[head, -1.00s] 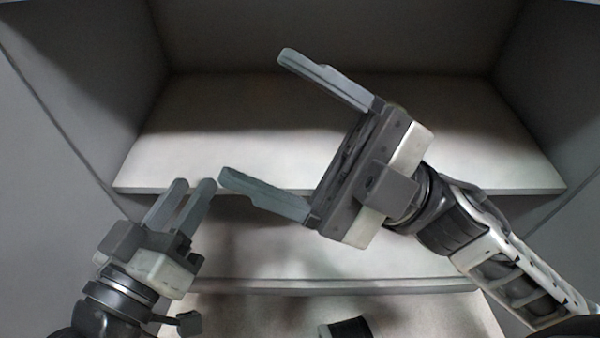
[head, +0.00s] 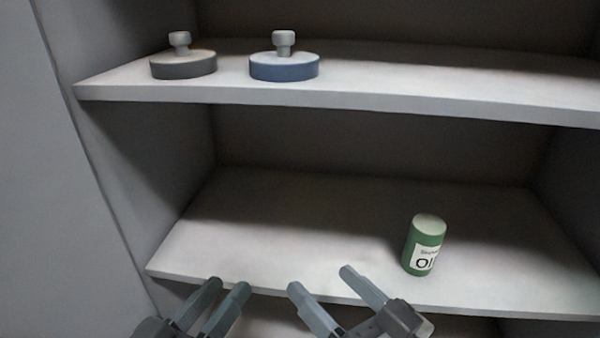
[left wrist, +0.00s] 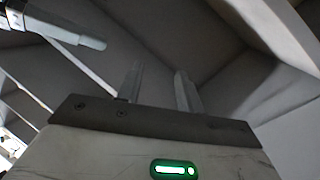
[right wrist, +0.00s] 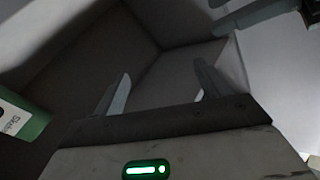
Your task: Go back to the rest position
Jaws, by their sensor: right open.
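My left gripper (head: 228,283) is at the bottom of the head view, in front of the middle shelf's front edge. Its fingers are parallel with a narrow gap and nothing between them; they also show in the left wrist view (left wrist: 157,78). My right gripper (head: 319,278) is just to its right, with its fingers wider apart. It is open and empty, as the right wrist view (right wrist: 160,75) also shows. Both grippers are apart from all objects.
A green can (head: 426,245) stands upright on the middle shelf (head: 300,225), right of my grippers. The upper shelf (head: 400,104) holds a grey disc (head: 184,66) and a blue disc (head: 284,68), each with a knob. A grey wall closes the left side.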

